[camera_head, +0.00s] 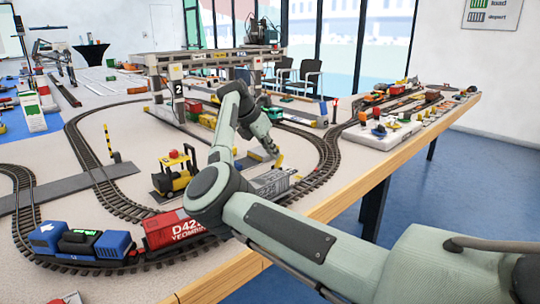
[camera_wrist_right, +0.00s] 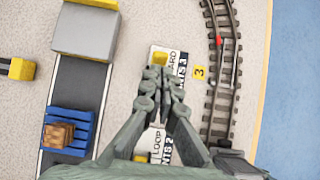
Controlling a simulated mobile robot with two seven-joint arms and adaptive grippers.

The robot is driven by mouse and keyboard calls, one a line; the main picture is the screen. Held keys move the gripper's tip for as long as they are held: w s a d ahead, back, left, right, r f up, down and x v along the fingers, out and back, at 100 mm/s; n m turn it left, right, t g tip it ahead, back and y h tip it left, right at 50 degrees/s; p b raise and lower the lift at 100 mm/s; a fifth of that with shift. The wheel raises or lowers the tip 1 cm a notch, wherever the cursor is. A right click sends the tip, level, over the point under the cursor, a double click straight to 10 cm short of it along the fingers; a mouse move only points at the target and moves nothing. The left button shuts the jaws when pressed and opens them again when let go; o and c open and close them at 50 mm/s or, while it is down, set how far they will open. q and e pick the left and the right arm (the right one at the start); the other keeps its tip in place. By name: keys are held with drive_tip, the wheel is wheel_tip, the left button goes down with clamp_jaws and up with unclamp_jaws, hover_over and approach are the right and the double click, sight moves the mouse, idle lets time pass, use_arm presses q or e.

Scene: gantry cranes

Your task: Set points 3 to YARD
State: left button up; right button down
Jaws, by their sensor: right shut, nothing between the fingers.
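The points 3 plate (camera_wrist_right: 180,62) is white and black, with YARD lettered at its far end and LOOP at its near end in the right wrist view. A yellow piece (camera_wrist_right: 160,58) shows at the YARD end, just beyond my fingertips. My right gripper (camera_wrist_right: 165,75) is shut and empty over the plate, its fingers hiding the middle. I cannot tell whether it touches the yellow piece. In the head view my right gripper (camera_head: 272,149) is low over the table, inside the track loop. My left gripper is not in view.
A yellow 3 marker (camera_wrist_right: 200,72) lies between the plate and the curved track (camera_wrist_right: 222,75). A grey lane with a blue pallet (camera_wrist_right: 68,128) runs on the left. In the head view, a red wagon (camera_head: 172,228) and a yellow machine (camera_head: 175,176) stand near my arm.

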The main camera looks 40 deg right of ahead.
drive_tip(key=shift+r+p, duration=0.4)
drive_tip(key=shift+r, duration=0.45)
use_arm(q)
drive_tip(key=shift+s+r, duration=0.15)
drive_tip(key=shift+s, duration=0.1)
